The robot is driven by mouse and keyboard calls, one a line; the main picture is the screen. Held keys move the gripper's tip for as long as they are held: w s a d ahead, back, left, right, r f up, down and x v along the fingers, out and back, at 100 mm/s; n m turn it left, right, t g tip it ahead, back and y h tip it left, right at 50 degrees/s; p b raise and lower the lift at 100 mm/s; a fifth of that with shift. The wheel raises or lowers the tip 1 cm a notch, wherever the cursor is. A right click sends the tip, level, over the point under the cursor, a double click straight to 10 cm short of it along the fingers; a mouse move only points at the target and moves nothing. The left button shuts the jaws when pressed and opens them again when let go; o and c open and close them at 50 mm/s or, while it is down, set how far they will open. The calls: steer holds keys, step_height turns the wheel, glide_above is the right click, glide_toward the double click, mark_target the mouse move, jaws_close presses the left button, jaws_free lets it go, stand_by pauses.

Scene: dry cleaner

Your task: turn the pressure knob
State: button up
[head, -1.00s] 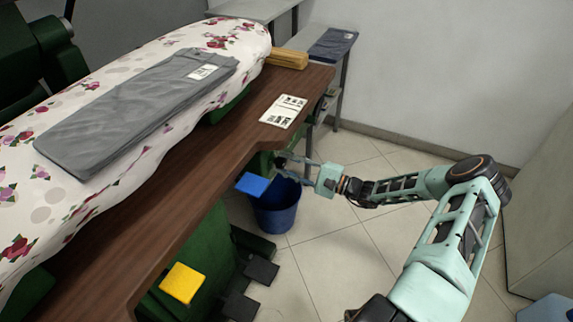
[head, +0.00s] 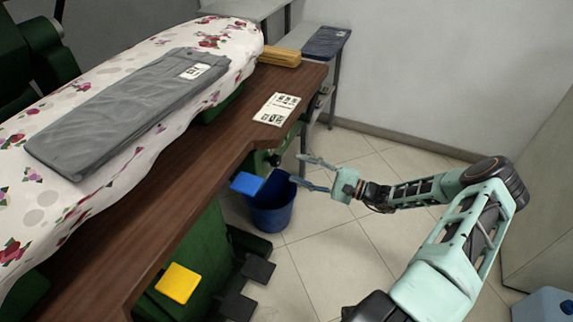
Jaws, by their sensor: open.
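On the green machine body (head: 256,162) under the wooden table edge, a small dark round part (head: 275,159) shows; it may be the pressure knob, but it is too small to tell its setting. My gripper (head: 297,169) is open and empty, its two fingers spread and pointing left toward that part. A gap shows between the fingertips and the small part in the picture.
A wooden table (head: 190,160) holds a flowered ironing board (head: 50,200) with grey trousers (head: 110,120). A blue bucket (head: 272,212) stands below my gripper. Blue (head: 247,184) and yellow (head: 178,283) pads and dark pedals (head: 258,269) are nearby.

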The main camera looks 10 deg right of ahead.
steer(key=v, duration=0.5)
steer(key=shift+s+d+f, duration=0.1)
steer(key=shift+d, duration=0.05)
